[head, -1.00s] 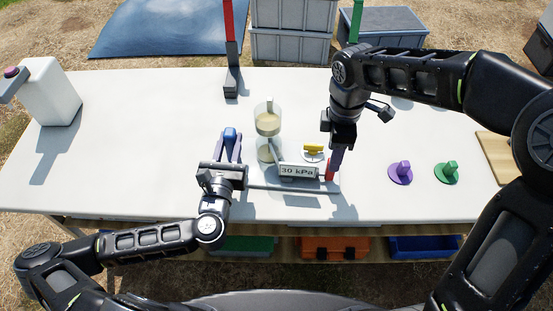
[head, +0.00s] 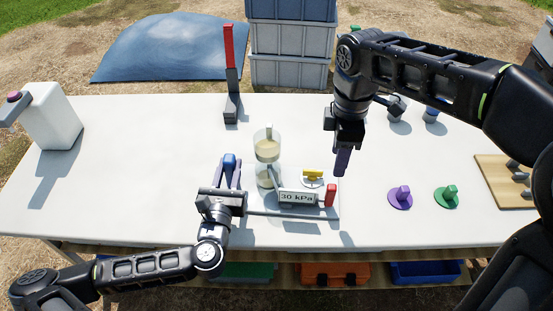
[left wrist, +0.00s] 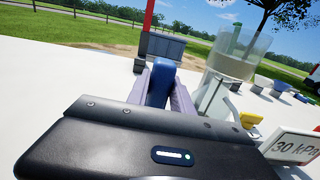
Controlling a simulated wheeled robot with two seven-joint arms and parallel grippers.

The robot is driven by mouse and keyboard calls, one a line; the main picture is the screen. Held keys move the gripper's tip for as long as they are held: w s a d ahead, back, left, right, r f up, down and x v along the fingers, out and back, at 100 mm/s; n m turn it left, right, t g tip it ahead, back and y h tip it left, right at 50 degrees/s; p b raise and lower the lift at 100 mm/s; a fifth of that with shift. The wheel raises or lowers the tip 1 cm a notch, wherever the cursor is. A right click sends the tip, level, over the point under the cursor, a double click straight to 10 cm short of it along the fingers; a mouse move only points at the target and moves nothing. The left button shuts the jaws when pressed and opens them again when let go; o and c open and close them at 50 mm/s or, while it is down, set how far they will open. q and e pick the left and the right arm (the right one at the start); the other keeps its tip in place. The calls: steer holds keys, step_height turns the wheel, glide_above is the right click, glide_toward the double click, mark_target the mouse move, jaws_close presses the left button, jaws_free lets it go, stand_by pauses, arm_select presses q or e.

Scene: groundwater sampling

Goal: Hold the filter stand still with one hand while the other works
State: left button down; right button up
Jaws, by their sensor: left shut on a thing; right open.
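The filter stand (head: 250,203) is a grey base on the white table with a clear two-part cylinder (head: 266,150) standing upright and holding pale cloudy liquid. On the base are a yellow knob (head: 313,175), a "30 kPa" sign (head: 297,197) and a red handle (head: 331,194). My left gripper (head: 230,168) is shut on a blue grip (head: 229,160) at the stand's left side; the blue grip (left wrist: 160,82) shows between the fingers in the left wrist view. My right gripper (head: 341,164) is open and empty, above and right of the red handle, apart from it.
A purple knob (head: 400,197) and a green knob (head: 446,197) lie on discs to the right. A wooden board (head: 503,182) is at the right edge. A white jug (head: 52,117) stands far left; a red-topped post (head: 231,75) stands behind.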

arm_select(q)
steer(key=c, duration=1.1)
jaws_free()
steer(key=shift+o, duration=0.2)
